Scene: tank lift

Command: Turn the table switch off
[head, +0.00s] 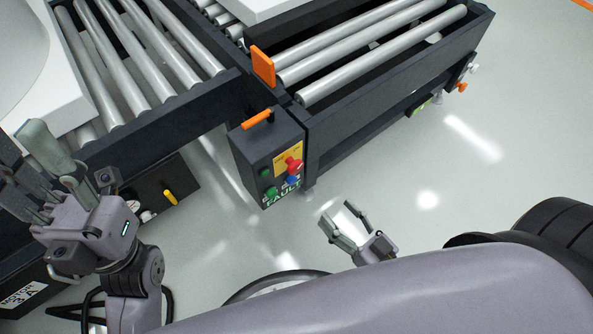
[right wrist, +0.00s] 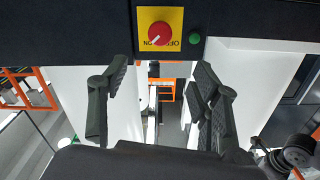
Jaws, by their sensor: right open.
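The table switch is a red knob (head: 292,166) on a yellow plate, on the dark control box (head: 241,153) at the table's corner. It also shows upside down in the right wrist view as a red knob (right wrist: 156,36) with ON and OFF lettering. Its exact setting is too small to tell. My right gripper (head: 338,214) is open and empty, below and right of the box, apart from the switch. In the right wrist view, its spread fingers (right wrist: 160,78) leave the knob in sight beyond them. My left gripper (head: 32,165) looks open at the left edge, away from the switch.
Green buttons (head: 270,191), a blue button (head: 292,180) and a FAULT label sit near the switch. An orange handle (head: 257,119) tops the box. Roller conveyors (head: 375,50) and a white tank (head: 60,110) stand behind. Shiny floor (head: 430,170) right of the box is clear.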

